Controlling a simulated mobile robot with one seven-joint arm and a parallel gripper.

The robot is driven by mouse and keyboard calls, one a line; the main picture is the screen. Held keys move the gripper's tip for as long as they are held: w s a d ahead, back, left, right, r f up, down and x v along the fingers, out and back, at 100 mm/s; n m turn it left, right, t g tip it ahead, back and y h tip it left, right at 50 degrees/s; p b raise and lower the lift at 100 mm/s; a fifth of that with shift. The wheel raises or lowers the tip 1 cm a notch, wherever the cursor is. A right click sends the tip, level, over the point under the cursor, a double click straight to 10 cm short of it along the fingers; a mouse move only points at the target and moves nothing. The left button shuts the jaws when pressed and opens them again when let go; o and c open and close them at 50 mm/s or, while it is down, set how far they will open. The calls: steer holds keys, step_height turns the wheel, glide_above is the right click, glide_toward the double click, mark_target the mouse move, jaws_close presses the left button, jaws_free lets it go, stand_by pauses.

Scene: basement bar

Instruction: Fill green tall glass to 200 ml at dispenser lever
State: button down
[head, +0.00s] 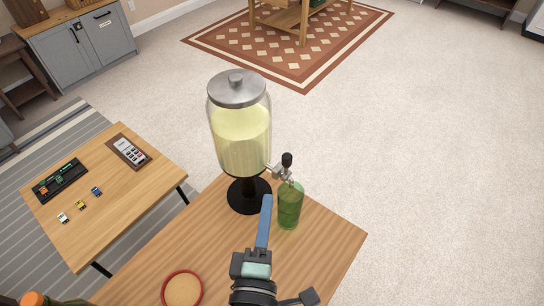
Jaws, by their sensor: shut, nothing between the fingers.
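The drink dispenser (240,125) is a clear jar with a metal lid and pale yellow liquid, on a black round stand. Its metal tap with a black lever (287,160) points right. The green tall glass (290,206) stands upright on the wooden table under the tap. I cannot tell whether it holds liquid. My gripper (266,202) is shut and empty, its blue fingers reaching forward just left of the glass and in front of the stand. The fingertips lie below the lever in the picture; I cannot tell whether they touch anything.
The wooden table (333,234) is clear right of the glass. A red-rimmed round dish or coaster (183,289) lies at the front. An orange-topped object (34,298) shows at bottom left. A low table (128,192) with small items stands to the left.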

mark_target(286, 166)
steer(key=w+d+p, duration=0.1)
steer(key=w+p, duration=0.1)
steer(key=w, duration=0.8)
steer(key=shift+p, duration=0.35)
steer(key=shift+f+b, duration=0.2)
steer(key=shift+b, duration=0.45)
steer(key=shift+s+d+r+m+b, duration=0.1)
steer(key=shift+m+b, duration=0.2)
